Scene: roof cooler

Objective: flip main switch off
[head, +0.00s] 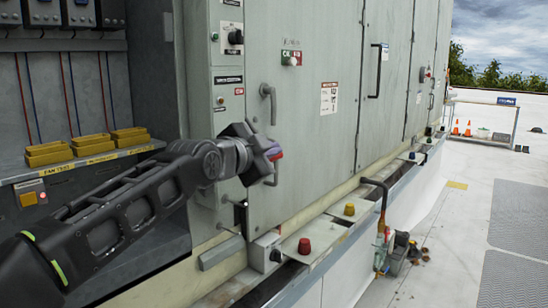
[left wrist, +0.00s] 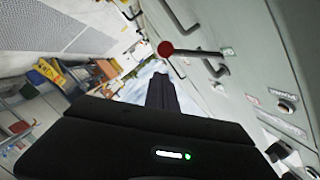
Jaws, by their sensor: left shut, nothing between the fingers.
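My left gripper (head: 270,153) is shut and empty, in front of the grey cabinet door between two grey door handles. Its dark fingers (left wrist: 160,92) point up the middle of the left wrist view. A small red and purple patch shows at its tip in the head view; I cannot tell what it is. A red ball knob (left wrist: 165,48) on a dark rod stands out from the panel in the left wrist view, apart from the fingers. Which part is the main switch is unclear.
A black rotary knob (head: 236,37) is on the narrow panel at left. The upper door handle (head: 268,102) is close above the gripper. Yellow bins (head: 95,144) stand on a shelf at left. A red knob (head: 304,246) is on the low ledge. The roof is open at right.

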